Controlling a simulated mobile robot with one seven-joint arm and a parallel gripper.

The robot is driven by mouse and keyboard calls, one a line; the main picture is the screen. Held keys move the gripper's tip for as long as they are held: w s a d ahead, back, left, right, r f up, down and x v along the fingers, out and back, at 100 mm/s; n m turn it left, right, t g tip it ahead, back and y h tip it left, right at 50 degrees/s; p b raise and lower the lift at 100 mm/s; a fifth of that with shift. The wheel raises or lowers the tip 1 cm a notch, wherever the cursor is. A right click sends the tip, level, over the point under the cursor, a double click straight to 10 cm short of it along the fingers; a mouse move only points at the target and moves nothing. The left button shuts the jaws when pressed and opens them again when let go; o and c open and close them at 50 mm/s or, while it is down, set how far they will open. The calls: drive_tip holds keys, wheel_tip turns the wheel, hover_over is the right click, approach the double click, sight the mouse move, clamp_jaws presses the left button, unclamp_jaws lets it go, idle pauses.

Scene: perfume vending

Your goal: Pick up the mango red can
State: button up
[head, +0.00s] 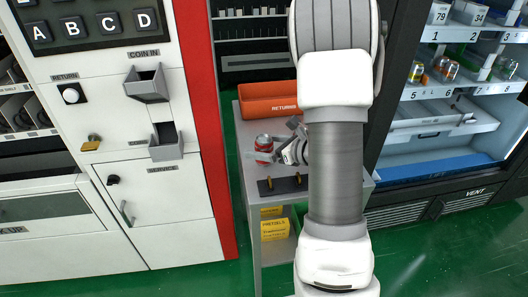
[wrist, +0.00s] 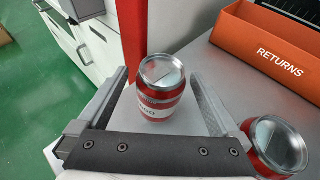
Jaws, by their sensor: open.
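A red can with a silver top and a white band (wrist: 161,88) stands upright on the grey cart top. The part of its label that shows looks like it ends in "GO". It also shows in the head view (head: 264,142). My gripper (wrist: 160,76) is open, with one finger on each side of this can; I cannot tell whether either finger touches it. In the head view my gripper (head: 266,157) is beside the can, partly hidden by my arm. A second red can (wrist: 276,146) stands outside the right finger, its label mostly hidden.
An orange RETURNS bin (head: 268,107) stands at the back of the cart (head: 246,167). A dark strip with small yellow pieces (head: 283,186) lies at the cart's front. Yellow PRETZELS boxes (head: 275,229) sit below. A red-edged white machine (head: 150,200) stands left, a lit vending cabinet (head: 430,165) right.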

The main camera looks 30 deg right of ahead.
clamp_jaws()
idle(0.4)
